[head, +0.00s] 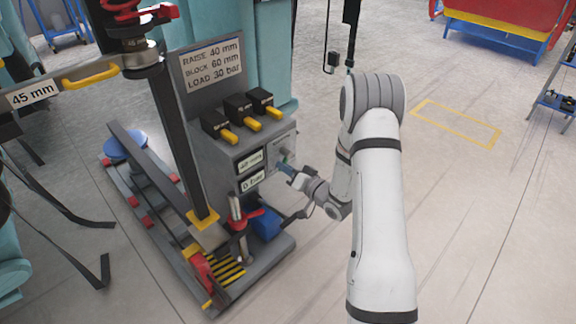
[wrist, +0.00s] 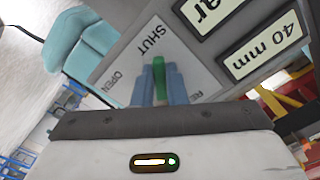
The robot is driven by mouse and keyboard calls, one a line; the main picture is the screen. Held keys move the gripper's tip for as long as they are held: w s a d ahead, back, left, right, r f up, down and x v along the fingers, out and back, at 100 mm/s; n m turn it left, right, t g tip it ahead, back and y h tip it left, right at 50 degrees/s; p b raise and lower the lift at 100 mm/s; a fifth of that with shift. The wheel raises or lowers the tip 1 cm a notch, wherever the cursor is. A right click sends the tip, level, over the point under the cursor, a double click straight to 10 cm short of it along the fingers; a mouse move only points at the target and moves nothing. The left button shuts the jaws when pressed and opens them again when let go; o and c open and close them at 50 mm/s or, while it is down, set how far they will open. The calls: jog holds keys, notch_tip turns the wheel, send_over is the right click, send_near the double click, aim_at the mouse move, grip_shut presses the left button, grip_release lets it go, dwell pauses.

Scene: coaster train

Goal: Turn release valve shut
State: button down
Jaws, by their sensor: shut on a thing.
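The release valve has a green handle (wrist: 159,78) on a grey plate (wrist: 190,70) lettered SHUT and OPEN, with a partly covered word starting "RE". My gripper (wrist: 160,90) has its two blue fingers shut on the green handle, one on each side. The handle's upper end shows near the word SHUT; its lower part and pivot are hidden, so I cannot tell its exact setting. In the head view my gripper (head: 286,168) reaches the right face of the grey control box (head: 228,160), and the valve there is mostly hidden.
Displays beside the valve read 40 mm (head: 250,161) and 0 bar (head: 253,181). Several black levers with yellow tips (head: 240,108) top the box. A red-handled part (head: 240,220) and blue block (head: 266,222) sit below.

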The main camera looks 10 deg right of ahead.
jog(key=shift+r+m, duration=0.2)
jog(key=shift+m, duration=0.4)
jog(key=c, duration=1.5)
grip_release()
jog(key=shift+a, duration=0.1)
jog(key=shift+o, duration=0.2)
jog(key=p+v, duration=0.1)
jog(key=v, duration=0.6)
jog(key=shift+s+d, duration=0.25)
jog(key=shift+s, duration=0.05)
jog(key=shift+p, duration=0.3)
